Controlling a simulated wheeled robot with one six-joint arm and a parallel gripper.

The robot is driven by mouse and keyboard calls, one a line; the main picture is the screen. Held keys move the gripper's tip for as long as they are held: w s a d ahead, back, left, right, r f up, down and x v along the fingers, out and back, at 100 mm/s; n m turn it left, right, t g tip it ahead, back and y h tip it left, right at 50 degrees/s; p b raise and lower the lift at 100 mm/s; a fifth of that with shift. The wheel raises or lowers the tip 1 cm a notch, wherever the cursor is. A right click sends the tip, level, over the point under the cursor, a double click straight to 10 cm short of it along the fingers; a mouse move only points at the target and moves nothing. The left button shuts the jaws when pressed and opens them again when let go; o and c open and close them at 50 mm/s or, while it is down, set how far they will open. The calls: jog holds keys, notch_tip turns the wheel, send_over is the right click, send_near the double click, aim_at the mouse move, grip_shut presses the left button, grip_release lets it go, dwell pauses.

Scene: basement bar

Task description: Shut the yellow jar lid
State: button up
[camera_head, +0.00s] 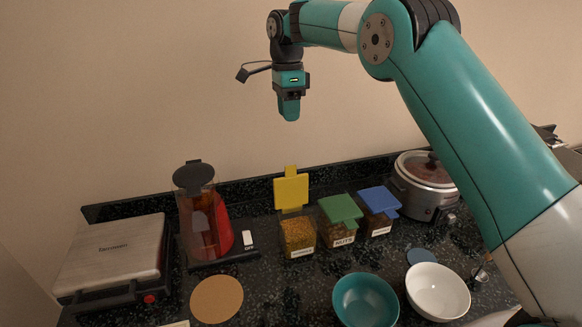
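The yellow jar (298,239) is a clear container with yellow-orange contents and a white label, standing on the dark counter. Its yellow lid (291,192) stands upright at the back of the jar, so the jar is open. My gripper (289,112) hangs in the air above and behind the jars in the picture, pointing down, well clear of the lid. Its fingers overlap from this angle, so whether they are apart does not show. I see nothing held below it.
Right of the yellow jar stand a green-lidded jar (341,217) labelled NUTS and a blue-lidded jar (379,208). A red blender-like appliance (206,229) and a grill (113,255) are left. A slow cooker (424,188), teal bowl (365,302) and white bowl (438,292) are right.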

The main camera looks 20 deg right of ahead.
jog(key=p, duration=0.4)
send_over(291, 187)
jog(key=w, duration=0.1)
notch_tip(291, 187, down, 15)
jog(key=shift+d+f, duration=0.1)
jog(key=shift+w, duration=0.1)
grip_shut()
